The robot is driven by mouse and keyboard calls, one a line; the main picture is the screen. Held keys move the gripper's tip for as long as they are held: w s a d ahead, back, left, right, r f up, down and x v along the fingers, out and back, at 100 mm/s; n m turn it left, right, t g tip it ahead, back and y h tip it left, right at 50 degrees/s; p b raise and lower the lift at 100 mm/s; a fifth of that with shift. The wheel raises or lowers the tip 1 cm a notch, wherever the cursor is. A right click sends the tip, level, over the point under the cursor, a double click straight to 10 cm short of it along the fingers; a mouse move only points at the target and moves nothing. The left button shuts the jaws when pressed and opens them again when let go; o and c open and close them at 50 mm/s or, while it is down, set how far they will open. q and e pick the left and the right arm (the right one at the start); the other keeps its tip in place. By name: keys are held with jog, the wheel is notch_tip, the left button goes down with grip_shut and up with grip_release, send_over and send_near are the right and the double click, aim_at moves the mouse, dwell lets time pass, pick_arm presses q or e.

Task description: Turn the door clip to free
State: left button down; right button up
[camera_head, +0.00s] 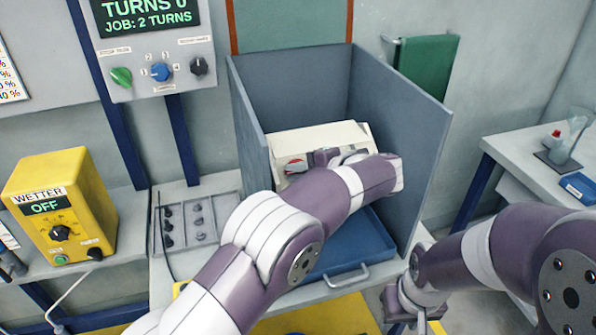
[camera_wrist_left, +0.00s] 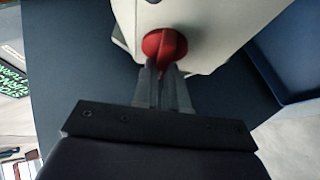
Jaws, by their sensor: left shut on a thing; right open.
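The door clip is a round red knob (camera_wrist_left: 164,47) with a raised grip bar, on the face of a cream box. In the head view the red knob (camera_head: 294,167) shows small on the left part of the cream box (camera_head: 340,137), inside a grey booth. My left gripper (camera_wrist_left: 164,70) is shut on the knob's bar, its two fingertips close together on it. In the head view my left arm covers part of the box front. My right gripper (camera_head: 414,322) is at the lower right, outside the booth, and open; its fingers are only partly visible.
The booth's grey side walls (camera_head: 420,140) stand close on both sides of my left wrist. A blue tray (camera_head: 350,246) with a handle lies below the box. A yellow wetter box (camera_head: 62,205) and a grey rack (camera_head: 190,222) stand to the left.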

pick_arm(q)
jog(key=shift+f, duration=0.1)
jog(key=c, duration=1.2)
grip_release()
jog(key=shift+w, duration=0.1)
jog(key=shift+o, duration=0.2)
jog(key=v, duration=1.2)
jog(key=shift+s+d, duration=0.2)
jog(key=shift+s, duration=0.05)
